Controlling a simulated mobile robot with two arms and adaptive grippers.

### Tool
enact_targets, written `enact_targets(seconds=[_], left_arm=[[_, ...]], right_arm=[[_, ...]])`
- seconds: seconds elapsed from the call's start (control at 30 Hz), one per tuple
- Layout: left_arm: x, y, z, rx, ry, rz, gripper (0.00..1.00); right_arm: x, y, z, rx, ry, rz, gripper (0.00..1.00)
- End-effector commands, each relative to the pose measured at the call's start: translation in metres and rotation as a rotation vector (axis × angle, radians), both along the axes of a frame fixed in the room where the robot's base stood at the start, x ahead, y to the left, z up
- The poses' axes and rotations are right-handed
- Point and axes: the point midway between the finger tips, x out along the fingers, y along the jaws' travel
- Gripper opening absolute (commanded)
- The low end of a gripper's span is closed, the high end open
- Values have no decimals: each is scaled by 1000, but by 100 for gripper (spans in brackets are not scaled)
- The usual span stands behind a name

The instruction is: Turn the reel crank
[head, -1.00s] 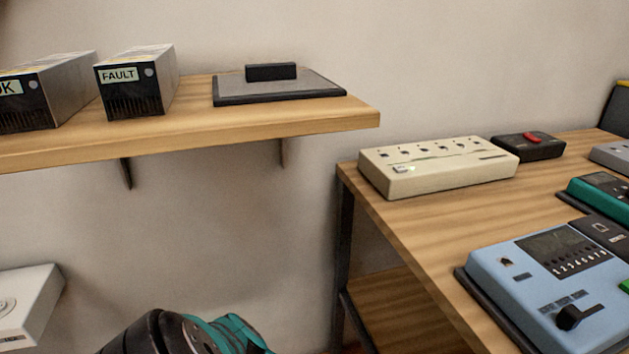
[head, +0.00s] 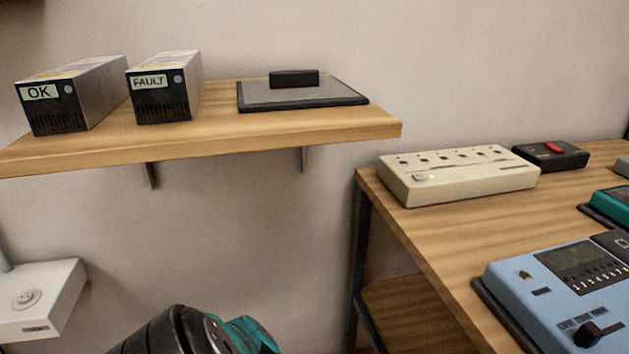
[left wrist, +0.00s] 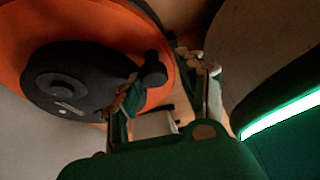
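The reel is in the left wrist view as a large orange disc (left wrist: 120,32) with a black round hub (left wrist: 70,85). A black crank knob (left wrist: 153,73) stands at the right edge of the hub. My left gripper (left wrist: 168,84) is open, one fingertip on each side of the knob in the picture. The left fingertip looks very close to the hub's edge; I cannot tell if it touches. The reel does not show in the head view. My right gripper is in neither view.
A wooden shelf (head: 220,132) holds an OK box (head: 75,92), a FAULT box (head: 165,90) and a flat grey pad (head: 305,95). A wooden bench (head: 420,235) at right carries a beige strip (head: 460,175) and a blue tester (head: 550,285). A white wall unit (head: 45,300) is at lower left.

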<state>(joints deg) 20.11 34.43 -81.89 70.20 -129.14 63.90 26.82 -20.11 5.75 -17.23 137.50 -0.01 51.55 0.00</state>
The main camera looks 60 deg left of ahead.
Motion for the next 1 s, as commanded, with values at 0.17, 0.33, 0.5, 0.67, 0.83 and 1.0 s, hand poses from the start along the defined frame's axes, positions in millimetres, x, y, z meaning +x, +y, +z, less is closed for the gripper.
enact_targets(seconds=[0.17, 0.33, 0.5, 0.67, 0.83, 1.0], left_arm=[[1, 0, 0, -2, -2, -1, 37], [3, 0, 3, 0, -3, 0, 37], [10, -2, 20, -1, -5, 0, 37], [19, -5, 44, 0, -4, 0, 37], [26, -8, 64, 1, -3, -1, 37], [29, -10, 73, 0, -1, -1, 37]], right_arm=[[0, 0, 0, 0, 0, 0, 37], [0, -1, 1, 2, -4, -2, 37], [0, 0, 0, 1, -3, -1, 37], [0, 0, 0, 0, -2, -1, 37], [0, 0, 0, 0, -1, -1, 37], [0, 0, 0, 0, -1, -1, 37]])
